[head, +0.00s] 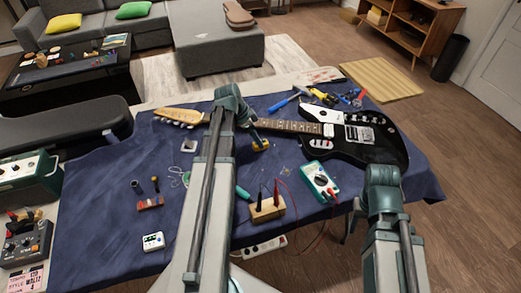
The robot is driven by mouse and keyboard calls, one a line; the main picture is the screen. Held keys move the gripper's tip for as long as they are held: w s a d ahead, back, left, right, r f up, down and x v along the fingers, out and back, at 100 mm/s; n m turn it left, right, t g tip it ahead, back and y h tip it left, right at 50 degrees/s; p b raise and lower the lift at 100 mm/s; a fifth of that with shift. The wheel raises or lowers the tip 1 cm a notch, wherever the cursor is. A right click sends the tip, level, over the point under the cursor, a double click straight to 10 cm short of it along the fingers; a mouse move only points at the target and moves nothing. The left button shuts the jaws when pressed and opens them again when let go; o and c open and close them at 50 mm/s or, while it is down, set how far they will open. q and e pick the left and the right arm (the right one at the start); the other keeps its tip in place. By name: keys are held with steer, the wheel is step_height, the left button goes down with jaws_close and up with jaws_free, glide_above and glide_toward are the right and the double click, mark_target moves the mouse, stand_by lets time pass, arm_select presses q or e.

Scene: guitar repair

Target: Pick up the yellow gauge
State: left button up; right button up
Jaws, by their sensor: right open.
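A small yellow object (262,146), which looks like the yellow gauge, lies on the blue cloth just below the guitar neck. My left arm reaches up the middle of the head view, and its end part is close beside the yellow object. I cannot make out the left fingers or whether they touch it. My right gripper (350,224) is open and empty by the cloth's front edge at the right, partly behind my right arm. It is well apart from the yellow object.
A black electric guitar (369,146) lies across the back of the blue cloth (104,202). A multimeter (320,181) and a wooden block (266,210) with leads stand in front. Blue and yellow tools (322,95) lie behind. A black case (66,128) is at left.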

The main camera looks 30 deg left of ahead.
mark_target(273, 128)
arm_select(q)
steer(key=b+x, duration=0.5)
steer(key=shift+w+a+f, duration=0.15)
steer(key=shift+w, duration=0.05)
jaws_close()
stand_by(0.3)
